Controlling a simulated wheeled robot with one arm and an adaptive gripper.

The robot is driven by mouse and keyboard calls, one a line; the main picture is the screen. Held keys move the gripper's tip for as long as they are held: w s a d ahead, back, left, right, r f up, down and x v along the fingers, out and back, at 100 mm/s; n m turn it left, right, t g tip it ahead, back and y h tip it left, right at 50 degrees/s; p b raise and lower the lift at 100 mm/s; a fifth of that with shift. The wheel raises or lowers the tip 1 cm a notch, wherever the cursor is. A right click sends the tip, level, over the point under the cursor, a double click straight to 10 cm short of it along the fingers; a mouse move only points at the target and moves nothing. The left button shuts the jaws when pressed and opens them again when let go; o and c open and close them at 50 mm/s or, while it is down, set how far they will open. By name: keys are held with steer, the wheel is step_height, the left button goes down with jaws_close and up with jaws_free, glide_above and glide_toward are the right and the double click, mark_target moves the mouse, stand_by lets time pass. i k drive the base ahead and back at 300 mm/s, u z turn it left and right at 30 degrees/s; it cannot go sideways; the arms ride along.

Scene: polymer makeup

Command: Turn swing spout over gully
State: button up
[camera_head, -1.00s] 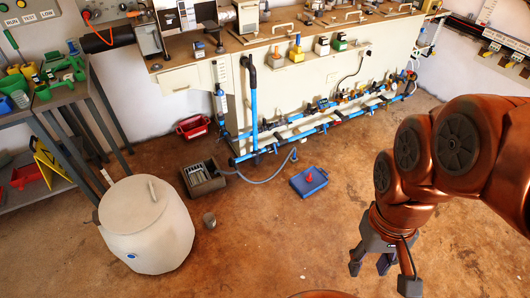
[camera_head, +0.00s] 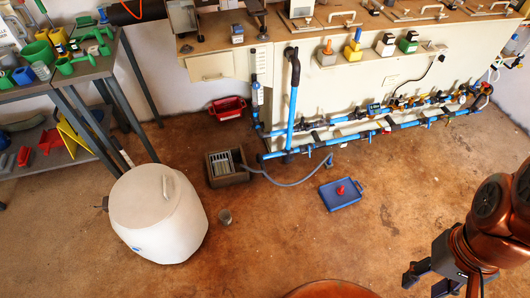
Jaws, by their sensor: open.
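The gully appears to be the grey square box with a slatted grate (camera_head: 228,167) on the floor, left of centre. A thin grey hose (camera_head: 285,184) runs from beside it, curving right and up to a small blue fitting under the blue pipework (camera_head: 345,138). An upright blue pipe with a black bent top (camera_head: 293,66) stands against the cabinet. I cannot tell for sure which part is the swing spout. My gripper (camera_head: 440,285) is open and empty at the lower right, pointing down, well away from the gully and pipes.
A blue tray (camera_head: 340,194) with a red item lies on the floor at centre right. A red bin (camera_head: 227,107) sits by the wall. Floor between is clear.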

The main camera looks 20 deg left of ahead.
mark_target(262, 163)
steer(key=u, duration=0.55)
steer(key=i, duration=0.55)
steer(key=u, duration=0.95)
steer(key=i, duration=0.35)
steer(key=u, duration=0.6)
